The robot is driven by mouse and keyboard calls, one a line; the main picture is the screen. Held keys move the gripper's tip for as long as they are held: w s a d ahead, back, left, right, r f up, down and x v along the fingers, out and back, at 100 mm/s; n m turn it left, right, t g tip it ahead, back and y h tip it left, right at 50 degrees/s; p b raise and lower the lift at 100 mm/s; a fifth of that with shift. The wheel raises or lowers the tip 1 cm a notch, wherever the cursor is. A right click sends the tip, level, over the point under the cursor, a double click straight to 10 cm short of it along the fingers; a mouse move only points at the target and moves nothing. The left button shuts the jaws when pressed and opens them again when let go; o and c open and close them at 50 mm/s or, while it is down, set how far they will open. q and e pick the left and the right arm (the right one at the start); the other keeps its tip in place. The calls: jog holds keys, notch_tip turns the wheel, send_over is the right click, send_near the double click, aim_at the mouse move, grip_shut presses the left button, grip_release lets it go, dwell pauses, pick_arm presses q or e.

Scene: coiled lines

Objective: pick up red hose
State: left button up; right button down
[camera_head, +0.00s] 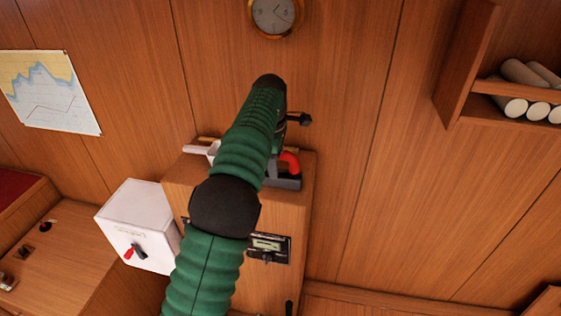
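A short curved piece of red hose (290,161) shows on top of a wooden cabinet (178,176), just right of my green arm. It sits at a dark grey block (287,182), and the arm may hide part of it. My arm comes in from the bottom, left of the middle, so I take it as the left one. It reaches up across the cabinet, its far end above the red hose in the picture. Black parts of what looks like my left gripper (297,119) stick out there, mostly hidden behind the arm. I cannot tell whether it touches anything. My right gripper is out of view.
A white box (139,222) with a red and black lever stands left of the cabinet. A small gauge panel (268,247) is on the cabinet front. A wall shelf (468,65) with rolled papers is at the upper right. A clock (273,15) hangs above.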

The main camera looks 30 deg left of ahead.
pick_arm(q)
jog(key=shift+w+a+f, duration=0.35)
jog(key=shift+w+a, duration=0.15)
jog(key=shift+a, duration=0.05)
jog(key=c, duration=0.6)
jog(key=shift+s+a, duration=0.1)
jog(key=shift+a, duration=0.1)
jog(key=c, duration=0.5)
jog(key=shift+s+d+r, duration=0.1)
jog(key=shift+s+d, duration=0.05)
jog(key=shift+d, duration=0.25)
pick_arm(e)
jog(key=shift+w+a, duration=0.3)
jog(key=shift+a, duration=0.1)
